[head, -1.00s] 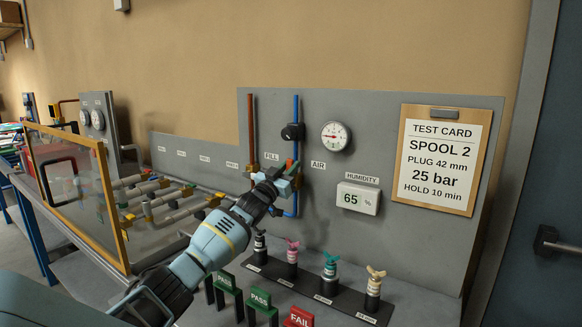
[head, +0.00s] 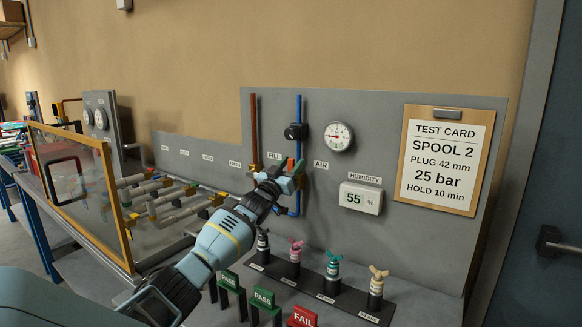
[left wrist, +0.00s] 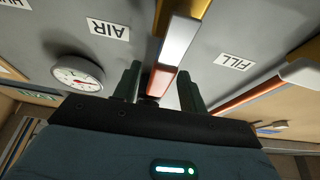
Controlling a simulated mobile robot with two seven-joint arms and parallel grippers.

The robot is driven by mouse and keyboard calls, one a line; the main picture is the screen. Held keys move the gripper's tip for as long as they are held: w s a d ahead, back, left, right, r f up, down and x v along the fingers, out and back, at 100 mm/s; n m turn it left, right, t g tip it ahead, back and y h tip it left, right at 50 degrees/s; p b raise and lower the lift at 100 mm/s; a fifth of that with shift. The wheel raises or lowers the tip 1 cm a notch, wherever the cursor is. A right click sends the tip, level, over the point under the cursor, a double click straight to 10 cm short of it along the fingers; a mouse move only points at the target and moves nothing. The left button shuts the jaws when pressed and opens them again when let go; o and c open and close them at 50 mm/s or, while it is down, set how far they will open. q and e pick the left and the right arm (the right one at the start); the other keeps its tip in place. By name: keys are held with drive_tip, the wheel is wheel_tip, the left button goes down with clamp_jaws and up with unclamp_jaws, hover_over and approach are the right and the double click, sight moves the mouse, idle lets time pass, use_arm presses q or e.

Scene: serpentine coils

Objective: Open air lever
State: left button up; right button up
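The air lever, with a red grip (left wrist: 161,80) and a pale bar (left wrist: 179,42), shows in the left wrist view between the two fingers of my left gripper (left wrist: 158,88). Gaps show beside the lever, so the fingers look open around it. In the head view my left gripper (head: 283,178) is at the panel by the blue pipe (head: 298,125), left of and below the AIR label (head: 321,165). A red lever tip (head: 290,163) shows just above it. The gripper hides most of the valve. My right gripper is not in view.
A gauge (head: 338,136) and a humidity display (head: 361,198) reading 55 are right of the lever. The copper FILL pipe (head: 253,125) is just left. Several plugs stand on a dark strip (head: 318,288) below, behind PASS and FAIL signs. A framed clear screen (head: 82,190) stands left.

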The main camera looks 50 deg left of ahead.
use_arm(q)
drive_tip(key=shift+s+d+f, duration=0.1)
drive_tip(key=shift+s+f, duration=0.05)
drive_tip(key=shift+f, duration=0.05)
drive_tip(key=shift+s+d+f, duration=0.2)
drive_tip(key=shift+s+f, duration=0.05)
drive_tip(key=shift+s, duration=0.2)
drive_tip(key=v, duration=0.6)
drive_tip(key=shift+s+p, duration=0.25)
drive_tip(key=shift+p, duration=0.05)
idle(0.4)
